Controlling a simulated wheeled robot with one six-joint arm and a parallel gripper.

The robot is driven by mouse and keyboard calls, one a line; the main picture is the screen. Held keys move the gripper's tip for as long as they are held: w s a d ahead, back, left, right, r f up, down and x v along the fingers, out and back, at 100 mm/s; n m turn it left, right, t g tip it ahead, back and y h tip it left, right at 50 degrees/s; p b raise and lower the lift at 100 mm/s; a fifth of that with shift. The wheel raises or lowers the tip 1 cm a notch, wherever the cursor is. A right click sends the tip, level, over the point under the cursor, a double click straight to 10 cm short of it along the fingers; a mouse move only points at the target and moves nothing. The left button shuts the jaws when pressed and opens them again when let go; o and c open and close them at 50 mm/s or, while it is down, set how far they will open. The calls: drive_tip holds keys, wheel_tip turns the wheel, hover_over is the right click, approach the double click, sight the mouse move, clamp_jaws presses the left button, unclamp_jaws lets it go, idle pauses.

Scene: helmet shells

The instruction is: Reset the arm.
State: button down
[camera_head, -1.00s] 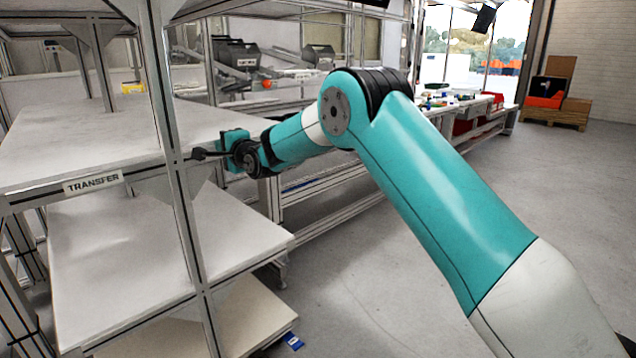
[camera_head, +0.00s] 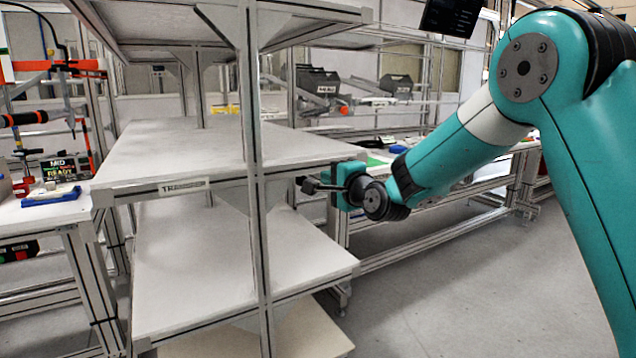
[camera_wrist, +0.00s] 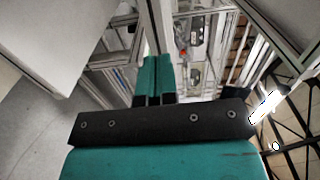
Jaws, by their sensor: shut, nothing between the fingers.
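My gripper (camera_head: 309,186) is at the end of my teal arm, in the middle of the head view. It shows beside the front right corner of the transfer shelf's upper board (camera_head: 220,150), close to an upright post. I cannot tell whether it touches the shelf. In the wrist view my gripper's teal fingers (camera_wrist: 153,80) are side by side and shut, with nothing between them. My arm is bent, with its elbow high at the right of the head view.
The transfer shelf's lower board (camera_head: 230,255) is bare. A workbench with a blue tray (camera_head: 52,195) stands at the left. Another long bench (camera_head: 440,225) runs behind my arm. A dark screen (camera_head: 452,17) hangs at the top. Open floor (camera_head: 480,310) lies at the lower right.

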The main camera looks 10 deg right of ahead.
drive_tip(key=s+a+f+n+g+y, duration=0.1)
drive_tip(key=s+a+n+g, duration=0.35)
drive_tip(key=s, duration=0.45)
drive_tip(key=s+a+f+n+g+y, duration=0.1)
drive_tip(key=s+a+n+g, duration=0.25)
drive_tip(key=s+n, duration=0.35)
drive_tip(key=s+d+f+n+g+h, duration=0.2)
drive_tip(key=s+n+g, duration=0.3)
drive_tip(key=s, duration=0.9)
drive_tip(key=s+d+f+n+g+h, duration=0.15)
drive_tip(key=s+n+g, duration=0.35)
drive_tip(key=s, duration=0.9)
wheel_tip(320, 180, up, 18)
drive_tip(key=t+p, duration=0.1)
drive_tip(key=p, duration=1.7)
drive_tip(key=shift+w+f, duration=0.2)
drive_tip(key=shift+w, duration=0.2)
